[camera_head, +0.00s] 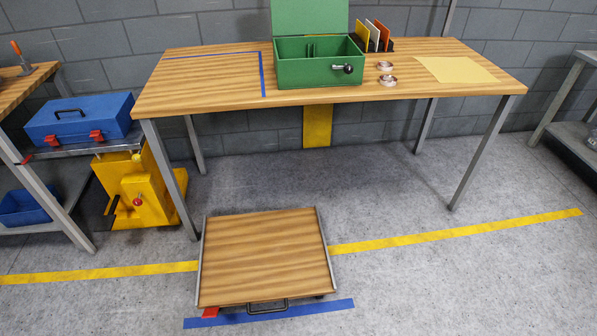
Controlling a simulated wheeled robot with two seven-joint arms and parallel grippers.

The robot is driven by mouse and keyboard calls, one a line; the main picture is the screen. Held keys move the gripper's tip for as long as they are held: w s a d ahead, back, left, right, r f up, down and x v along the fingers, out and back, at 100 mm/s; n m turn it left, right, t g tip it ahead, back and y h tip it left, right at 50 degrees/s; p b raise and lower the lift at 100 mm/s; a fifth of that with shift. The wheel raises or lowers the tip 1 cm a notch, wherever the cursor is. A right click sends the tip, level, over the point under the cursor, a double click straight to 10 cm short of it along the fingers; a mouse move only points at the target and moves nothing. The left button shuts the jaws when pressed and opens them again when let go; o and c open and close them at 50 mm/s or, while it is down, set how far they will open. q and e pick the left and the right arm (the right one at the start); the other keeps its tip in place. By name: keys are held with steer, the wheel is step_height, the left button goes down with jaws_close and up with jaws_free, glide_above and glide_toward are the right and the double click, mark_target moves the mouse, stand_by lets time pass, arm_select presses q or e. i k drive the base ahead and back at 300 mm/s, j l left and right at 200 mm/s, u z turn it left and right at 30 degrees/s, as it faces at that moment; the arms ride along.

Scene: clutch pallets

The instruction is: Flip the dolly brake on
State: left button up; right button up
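The dolly (265,255) is a low wooden platform with grey side rails, standing on the floor in front of the table. A dark handle (267,306) sits at its near edge. A small red tab (210,312), which looks like the brake pedal, sticks out under its near left corner. Its exact position, up or down, is too small to tell. The wheels are mostly hidden under the platform. Neither of my grippers is in view.
A wooden table (200,88) with an open green box (305,72) stands behind the dolly. Blue tape (300,310) lies along the dolly's near edge, and a yellow floor line (450,232) runs across. A yellow unit (145,190) stands at left. Floor right of the dolly is clear.

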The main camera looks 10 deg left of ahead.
mark_target(209, 312)
steer(key=u, duration=1.35)
